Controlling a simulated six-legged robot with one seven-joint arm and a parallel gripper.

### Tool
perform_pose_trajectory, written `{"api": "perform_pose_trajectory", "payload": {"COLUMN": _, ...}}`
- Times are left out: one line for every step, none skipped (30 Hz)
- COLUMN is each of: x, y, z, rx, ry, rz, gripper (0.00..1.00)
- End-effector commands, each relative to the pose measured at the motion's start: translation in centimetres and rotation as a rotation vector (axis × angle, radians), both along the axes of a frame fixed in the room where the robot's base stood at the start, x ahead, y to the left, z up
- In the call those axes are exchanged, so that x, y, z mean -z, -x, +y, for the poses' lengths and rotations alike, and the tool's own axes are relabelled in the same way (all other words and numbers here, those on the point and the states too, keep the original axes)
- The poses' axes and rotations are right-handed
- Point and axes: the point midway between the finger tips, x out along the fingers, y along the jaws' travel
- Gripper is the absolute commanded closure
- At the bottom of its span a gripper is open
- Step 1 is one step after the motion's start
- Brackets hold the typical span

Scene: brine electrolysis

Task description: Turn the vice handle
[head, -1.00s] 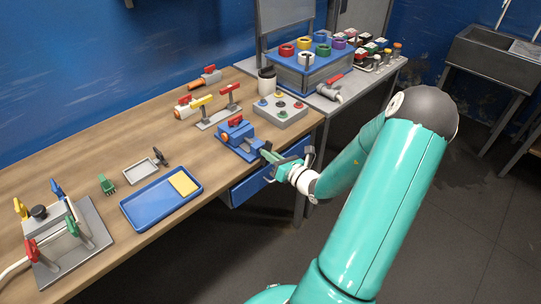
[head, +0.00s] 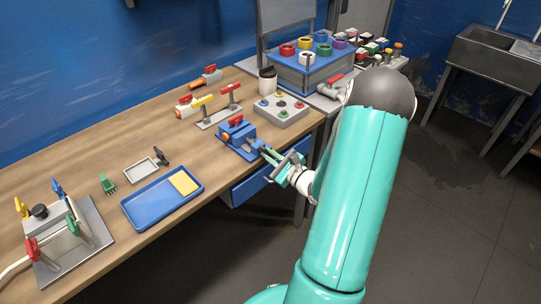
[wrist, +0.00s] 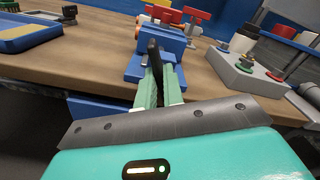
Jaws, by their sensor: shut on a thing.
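The blue vice (head: 240,139) stands at the front edge of the wooden bench; it also shows in the wrist view (wrist: 172,42), straight ahead of my fingers. A red part (head: 236,121) shows on its top. My gripper (head: 270,155) is at the front of the vice, reaching in from the right. In the wrist view its green fingers (wrist: 158,80) are shut on the dark vice handle (wrist: 154,52), which stands up close to upright between the fingertips. The handle's lower part is hidden by the fingers.
A blue tray (head: 160,207) with a yellow block lies left of the vice. A grey box with coloured knobs (head: 281,110) stands behind right. A blue drawer (head: 250,186) is below the bench edge.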

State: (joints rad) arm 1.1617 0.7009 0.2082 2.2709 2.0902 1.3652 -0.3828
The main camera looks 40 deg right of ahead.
Motion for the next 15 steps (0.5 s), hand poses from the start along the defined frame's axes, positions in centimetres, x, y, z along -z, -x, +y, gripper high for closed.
{"api": "perform_pose_trajectory", "payload": {"x": 0.08, "y": 0.05, "z": 0.05, "rx": 0.000, "ry": 0.045, "rz": 0.001, "gripper": 1.00}}
{"api": "perform_pose_trajectory", "payload": {"x": 0.10, "y": 0.05, "z": 0.06, "rx": -0.001, "ry": 0.073, "rz": 0.001, "gripper": 1.00}}
{"api": "perform_pose_trajectory", "payload": {"x": 0.10, "y": 0.06, "z": 0.07, "rx": -0.001, "ry": 0.111, "rz": 0.000, "gripper": 1.00}}
{"api": "perform_pose_trajectory", "payload": {"x": 0.12, "y": 0.06, "z": 0.08, "rx": -0.001, "ry": 0.139, "rz": -0.001, "gripper": 1.00}}
{"api": "perform_pose_trajectory", "payload": {"x": 0.12, "y": 0.06, "z": 0.10, "rx": -0.001, "ry": 0.168, "rz": -0.002, "gripper": 1.00}}
{"api": "perform_pose_trajectory", "payload": {"x": 0.13, "y": 0.06, "z": 0.11, "rx": -0.001, "ry": 0.205, "rz": -0.003, "gripper": 1.00}}
{"api": "perform_pose_trajectory", "payload": {"x": 0.14, "y": 0.07, "z": 0.12, "rx": -0.001, "ry": 0.234, "rz": -0.004, "gripper": 1.00}}
{"api": "perform_pose_trajectory", "payload": {"x": 0.16, "y": 0.07, "z": 0.12, "rx": -0.001, "ry": 0.263, "rz": -0.005, "gripper": 1.00}}
{"api": "perform_pose_trajectory", "payload": {"x": 0.18, "y": 0.07, "z": 0.13, "rx": 0.000, "ry": 0.300, "rz": -0.005, "gripper": 1.00}}
{"api": "perform_pose_trajectory", "payload": {"x": 0.18, "y": 0.07, "z": 0.13, "rx": 0.000, "ry": 0.328, "rz": -0.006, "gripper": 1.00}}
{"api": "perform_pose_trajectory", "payload": {"x": 0.19, "y": 0.08, "z": 0.13, "rx": 0.001, "ry": 0.355, "rz": -0.007, "gripper": 1.00}}
{"api": "perform_pose_trajectory", "payload": {"x": 0.20, "y": 0.09, "z": 0.13, "rx": 0.001, "ry": 0.391, "rz": -0.008, "gripper": 1.00}}
{"api": "perform_pose_trajectory", "payload": {"x": 0.21, "y": 0.08, "z": 0.14, "rx": 0.001, "ry": 0.416, "rz": -0.009, "gripper": 1.00}}
{"api": "perform_pose_trajectory", "payload": {"x": 0.21, "y": 0.09, "z": 0.15, "rx": 0.001, "ry": 0.441, "rz": -0.009, "gripper": 1.00}}
{"api": "perform_pose_trajectory", "payload": {"x": 0.23, "y": 0.10, "z": 0.14, "rx": 0.001, "ry": 0.473, "rz": -0.010, "gripper": 1.00}}
